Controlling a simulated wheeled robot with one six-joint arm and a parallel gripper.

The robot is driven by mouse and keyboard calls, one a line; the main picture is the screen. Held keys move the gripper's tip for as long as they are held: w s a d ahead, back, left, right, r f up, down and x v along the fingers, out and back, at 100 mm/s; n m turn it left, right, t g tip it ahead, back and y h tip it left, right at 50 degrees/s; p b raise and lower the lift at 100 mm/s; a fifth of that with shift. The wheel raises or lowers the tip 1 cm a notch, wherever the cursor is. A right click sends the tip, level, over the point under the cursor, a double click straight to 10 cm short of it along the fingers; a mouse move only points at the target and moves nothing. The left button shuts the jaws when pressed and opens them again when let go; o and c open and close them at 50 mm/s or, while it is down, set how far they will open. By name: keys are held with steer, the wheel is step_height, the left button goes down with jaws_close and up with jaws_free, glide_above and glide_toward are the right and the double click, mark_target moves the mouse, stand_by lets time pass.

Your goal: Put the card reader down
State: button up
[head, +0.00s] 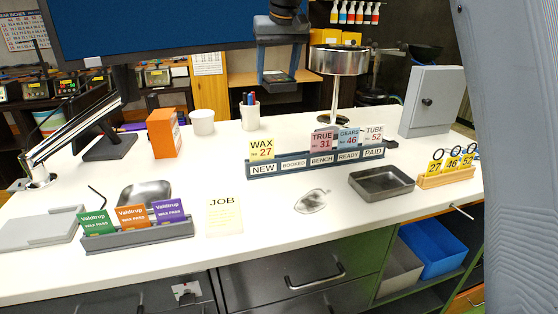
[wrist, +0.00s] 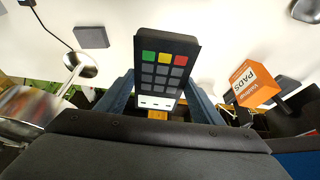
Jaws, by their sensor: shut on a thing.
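The card reader (wrist: 163,70) is a dark slab with a keypad of grey keys and a top row of green, yellow and red keys. It fills the middle of the wrist view, between the two blue-grey fingers. My gripper (wrist: 160,103) is shut on it. In the head view my gripper (head: 279,72) hangs at the top centre with the card reader (head: 277,77) low between its fingers. The reader is held in the air above the far part of the white counter (head: 290,225), apart from it.
A chrome lamp (head: 338,62) stands right of my gripper. A pen cup (head: 250,117), a white cup (head: 203,122) and an orange box (head: 165,133) stand below and left. A card rack (head: 318,163), metal tray (head: 381,182) and grey cabinet (head: 431,101) are further right. The front-centre counter has bare patches.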

steer(key=f+b, duration=0.1)
steer(key=f, duration=0.6)
steer(key=w+f+b, duration=0.1)
steer(key=f, duration=0.6)
steer(key=f+b, duration=0.1)
steer(key=f, duration=0.6)
steer(key=shift+w+f+b, duration=0.25)
steer(key=shift+w+b, duration=0.1)
steer(key=shift+f, duration=0.15)
steer(key=o, duration=1.2)
